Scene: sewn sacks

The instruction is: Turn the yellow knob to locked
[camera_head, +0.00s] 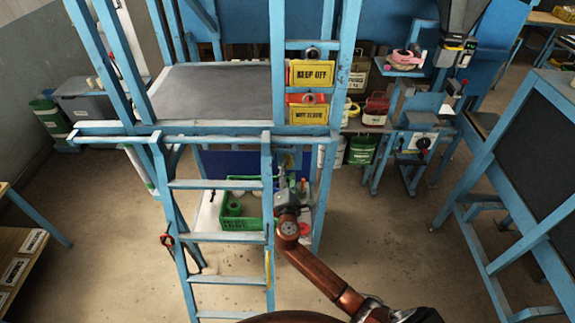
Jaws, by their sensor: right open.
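A small yellowish fitting (286,162) shows behind the ladder, at the blue frame under the platform. It may be the yellow knob, but it is too small and partly covered to tell, and its setting cannot be read. My right arm reaches up from the bottom right. Its grey gripper (286,186) is open, just below and in front of that fitting, right of the ladder's right rail. I cannot tell if it touches anything. My left gripper is not in view.
A blue ladder (215,184) stands close on the left of my right gripper. A green crate (240,223) sits on a low white shelf behind it. Two yellow signs (311,73) hang above. A blue-framed dark panel (535,140) stands at the right. The floor between is clear.

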